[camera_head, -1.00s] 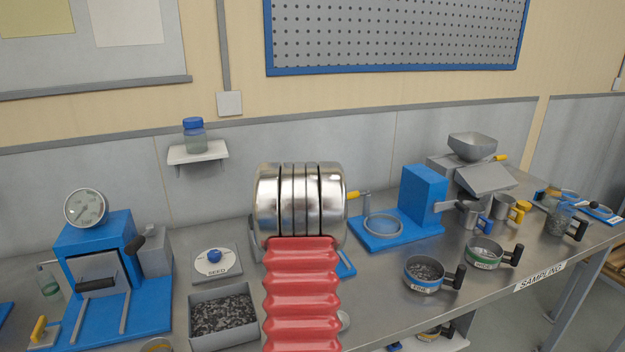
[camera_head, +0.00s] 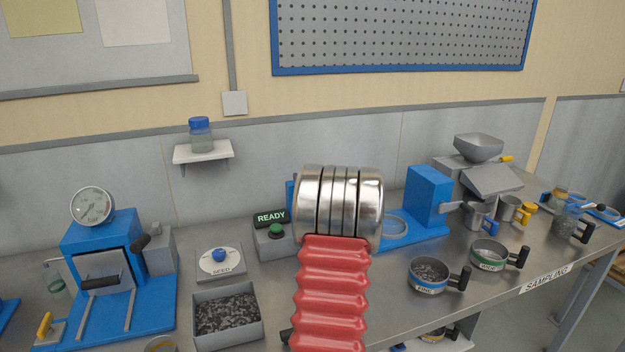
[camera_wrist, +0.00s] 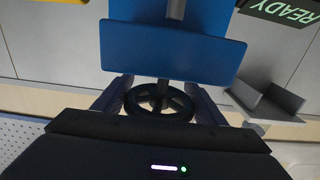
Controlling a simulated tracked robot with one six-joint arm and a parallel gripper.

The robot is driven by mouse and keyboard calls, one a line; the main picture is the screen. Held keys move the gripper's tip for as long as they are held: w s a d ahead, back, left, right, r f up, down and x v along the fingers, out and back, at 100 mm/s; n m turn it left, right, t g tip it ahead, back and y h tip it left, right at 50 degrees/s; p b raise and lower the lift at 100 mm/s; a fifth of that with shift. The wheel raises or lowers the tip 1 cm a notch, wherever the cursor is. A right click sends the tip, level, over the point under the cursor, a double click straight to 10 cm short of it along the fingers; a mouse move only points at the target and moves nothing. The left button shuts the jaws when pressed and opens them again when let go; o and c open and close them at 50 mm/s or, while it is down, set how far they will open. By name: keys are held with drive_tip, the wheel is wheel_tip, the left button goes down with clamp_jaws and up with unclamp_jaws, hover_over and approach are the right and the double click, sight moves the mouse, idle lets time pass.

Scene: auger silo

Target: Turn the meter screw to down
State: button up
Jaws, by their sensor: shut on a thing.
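A black spoked handwheel (camera_wrist: 166,107), which I take to be the meter screw, sits on a grey shaft below a blue block (camera_wrist: 172,50) in the wrist view. My gripper (camera_wrist: 160,99) is shut on this handwheel, with one dark finger at each side of its rim. The wheel carries no mark that I can make out, so I cannot tell its setting. In the head view my arm hides the wheel, my gripper and most of the blue unit. Only a blue edge (camera_head: 290,192) shows beside my arm.
A box with a lit READY sign (camera_head: 271,217) and a green button stands just left of my arm. A SEED dial (camera_head: 219,261) and a bin of dark grains (camera_head: 227,343) are farther left. Cups (camera_head: 428,287) and a blue stand (camera_head: 428,192) are right. A shelf (camera_head: 203,155) holds a jar.

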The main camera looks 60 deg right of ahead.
drive_tip(key=shift+w+a+r+n+t+y, duration=0.1)
drive_tip(key=shift+w+a+n+t+y, duration=0.1)
drive_tip(key=shift+n+t+y, duration=0.85)
drive_tip(key=shift+w+a+r+n+t+y, duration=0.15)
drive_tip(key=shift+n+t+y, duration=0.5)
drive_tip(key=shift+y, duration=0.7)
drive_tip(key=n+y, duration=0.1)
drive_tip(key=y, duration=0.1)
drive_tip(key=a+n+t+y, duration=0.1)
drive_tip(key=n+y, duration=0.1)
drive_tip(key=shift+w+f+y, duration=0.1)
drive_tip(key=shift+w+y, duration=0.05)
drive_tip(key=shift+y, duration=0.15)
drive_tip(key=shift+a+n+y, duration=0.25)
drive_tip(key=shift+n+y, duration=0.55)
drive_tip(key=shift+y, duration=0.35)
drive_tip(key=shift+a+n+y, duration=0.25)
drive_tip(key=shift+n+y, duration=0.55)
drive_tip(key=shift+y, duration=0.4)
drive_tip(key=shift+a+n+y, duration=0.25)
drive_tip(key=shift+n+y, duration=0.55)
drive_tip(key=shift+y, duration=0.35)
drive_tip(key=shift+a+n+y, duration=0.3)
drive_tip(key=shift+n+y, duration=0.5)
drive_tip(key=shift+y, duration=0.4)
drive_tip(key=o, duration=1.1)
drive_tip(key=shift+d+f, duration=0.1)
